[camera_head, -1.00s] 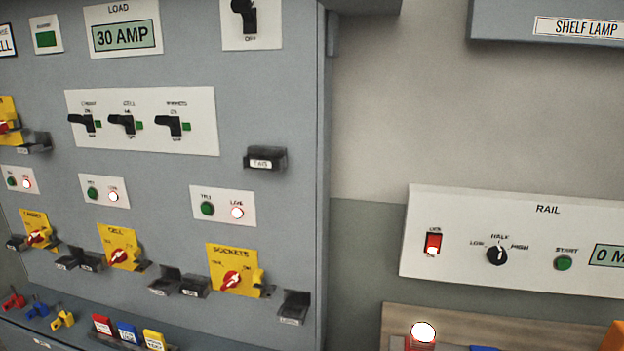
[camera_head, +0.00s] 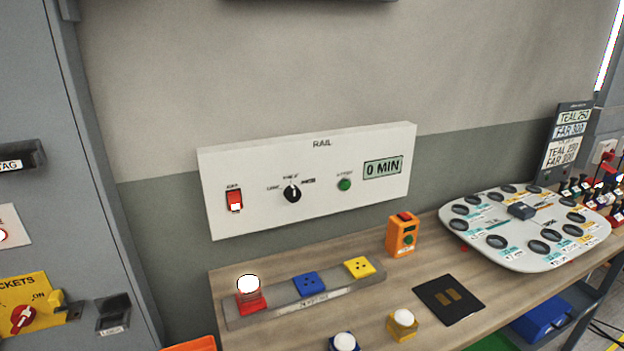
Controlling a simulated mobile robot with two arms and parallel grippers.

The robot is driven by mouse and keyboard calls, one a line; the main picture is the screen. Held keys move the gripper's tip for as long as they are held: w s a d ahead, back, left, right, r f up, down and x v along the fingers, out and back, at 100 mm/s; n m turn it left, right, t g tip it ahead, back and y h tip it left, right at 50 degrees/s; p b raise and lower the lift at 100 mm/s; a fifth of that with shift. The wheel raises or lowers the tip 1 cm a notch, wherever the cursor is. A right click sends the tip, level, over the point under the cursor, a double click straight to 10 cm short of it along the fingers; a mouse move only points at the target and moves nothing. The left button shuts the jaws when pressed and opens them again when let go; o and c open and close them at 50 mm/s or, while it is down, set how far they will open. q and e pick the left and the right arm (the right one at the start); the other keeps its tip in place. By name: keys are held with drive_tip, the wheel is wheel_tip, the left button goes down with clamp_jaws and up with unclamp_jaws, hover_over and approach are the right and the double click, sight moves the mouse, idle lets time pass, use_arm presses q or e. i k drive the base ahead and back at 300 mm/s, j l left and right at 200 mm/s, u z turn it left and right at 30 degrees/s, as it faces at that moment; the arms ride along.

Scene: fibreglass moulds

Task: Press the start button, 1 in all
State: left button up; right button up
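The green start button (camera_head: 344,184) sits on the white RAIL panel (camera_head: 228,163) on the wall, between a black rotary knob (camera_head: 292,193) and a display (camera_head: 383,168) reading "0 MIN". A red rocker switch (camera_head: 234,201) is at the panel's left. Neither of my grippers shows in the head view.
The wooden bench (camera_head: 370,318) holds a grey socket strip (camera_head: 240,319) with a red lamp base and blue and yellow sockets. A black plate (camera_head: 448,299), a yellow lamp block (camera_head: 402,325) and a large white dial board (camera_head: 455,245) are to the right. A grey cabinet (camera_head: 50,190) stands at left.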

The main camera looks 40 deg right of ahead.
sight(345, 185)
drive_tip(key=z, duration=1.35)
